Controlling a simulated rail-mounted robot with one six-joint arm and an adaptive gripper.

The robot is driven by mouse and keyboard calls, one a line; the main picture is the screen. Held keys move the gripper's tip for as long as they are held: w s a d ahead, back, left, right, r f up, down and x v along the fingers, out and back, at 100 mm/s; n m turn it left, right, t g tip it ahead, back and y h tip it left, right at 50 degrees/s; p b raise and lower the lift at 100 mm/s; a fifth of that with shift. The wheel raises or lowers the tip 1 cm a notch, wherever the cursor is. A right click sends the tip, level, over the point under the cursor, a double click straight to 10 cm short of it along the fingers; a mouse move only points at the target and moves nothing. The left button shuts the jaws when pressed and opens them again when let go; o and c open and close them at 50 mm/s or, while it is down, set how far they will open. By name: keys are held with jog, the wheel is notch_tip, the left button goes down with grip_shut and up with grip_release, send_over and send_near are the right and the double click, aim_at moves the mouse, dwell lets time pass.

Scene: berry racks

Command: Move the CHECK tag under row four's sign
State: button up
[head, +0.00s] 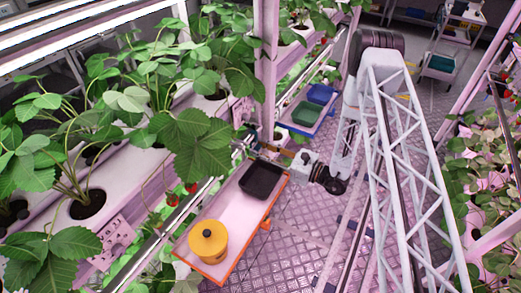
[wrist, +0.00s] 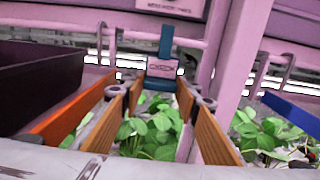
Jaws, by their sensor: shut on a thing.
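My gripper (wrist: 163,90) reaches forward in the wrist view, its two brown fingers closing on a small tag (wrist: 163,67). The tag has a pale pink face with a dark mark too small to read, and a blue strip rising behind it. It is upright, in front of a pink rack rail. A sign (wrist: 170,5) with small lettering sits above it, cut by the top edge; I cannot tell its row. In the head view my gripper (head: 262,147) is beside the rack post, beyond the tray's far end; the tag is hard to make out there.
An orange-rimmed tray (head: 235,258) holds a black bin (head: 262,180) and a yellow pot (head: 208,243). A pink post (wrist: 225,75) stands just right of the tag. Strawberry plants (head: 195,135) crowd the left rack. The aisle floor is clear.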

jog(key=shift+f, duration=0.2)
dwell(0.3)
jog(key=o, duration=0.9)
jog(key=shift+d, duration=0.1)
jog(key=shift+v, duration=5.9)
jog(key=shift+r, duration=0.15)
